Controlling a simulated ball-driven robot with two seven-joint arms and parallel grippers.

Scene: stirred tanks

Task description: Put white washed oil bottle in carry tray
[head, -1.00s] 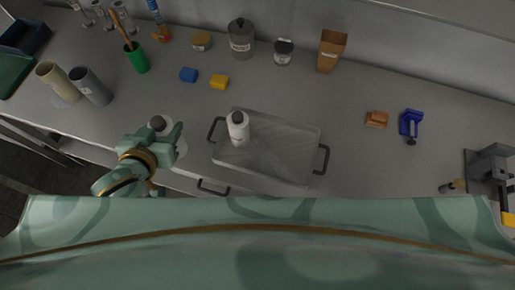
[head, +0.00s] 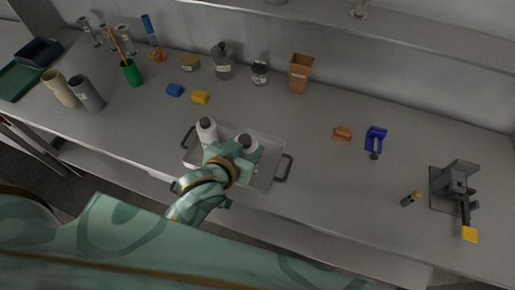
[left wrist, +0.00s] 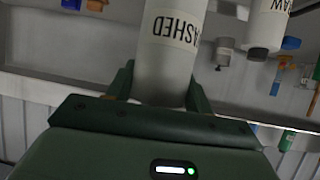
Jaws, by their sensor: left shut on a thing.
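The white washed oil bottle (head: 246,141) has a dark cap and is partly hidden by my left gripper (head: 235,152) in the head view. In the left wrist view the bottle (left wrist: 168,50) stands between the two fingers, its label reading "WASHED" upside down. The left gripper is shut on it and holds it over the carry tray (head: 270,152). I cannot tell whether its base touches the tray floor. The tray is a shallow grey tray with dark handles at its ends. My right gripper is not in view.
Another white bottle (head: 207,131) stands in the tray's left part, left of the held one; its label ends in "AW" in the left wrist view (left wrist: 268,22).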

